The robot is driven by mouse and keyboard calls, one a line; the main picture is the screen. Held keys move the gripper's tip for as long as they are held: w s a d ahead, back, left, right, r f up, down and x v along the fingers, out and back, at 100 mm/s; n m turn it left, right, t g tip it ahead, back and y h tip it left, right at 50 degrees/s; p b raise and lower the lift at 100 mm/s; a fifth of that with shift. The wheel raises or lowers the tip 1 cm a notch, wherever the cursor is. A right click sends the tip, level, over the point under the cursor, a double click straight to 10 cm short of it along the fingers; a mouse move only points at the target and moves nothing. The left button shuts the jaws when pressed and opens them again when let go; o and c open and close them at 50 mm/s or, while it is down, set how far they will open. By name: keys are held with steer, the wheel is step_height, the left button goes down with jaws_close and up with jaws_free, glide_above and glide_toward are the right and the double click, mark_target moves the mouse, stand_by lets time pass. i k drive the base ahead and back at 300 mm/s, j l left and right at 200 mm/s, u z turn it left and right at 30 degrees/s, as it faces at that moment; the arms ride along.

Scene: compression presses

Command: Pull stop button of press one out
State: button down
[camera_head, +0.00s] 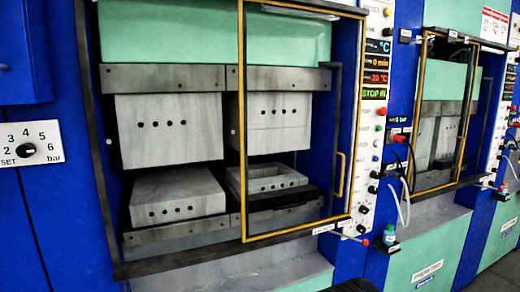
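The nearest press (92,130) fills the left and middle of the head view. Its white control panel (366,140) runs down the right side of its frame. A small red button (381,111) sits on this panel, just below the display (374,94) that reads STOP. It is too small to tell whether it is pushed in or out. Another red button (398,138) shows on a box to the right, beside cables.
A yellow-framed guard door (242,120) stands in front of the press opening, with a handle (339,175) at its right. A second press (445,90) stands further right. A small bottle (389,236) and hoses hang between them.

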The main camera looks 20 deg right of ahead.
mark_target(382, 112)
steer(key=z, duration=1.2)
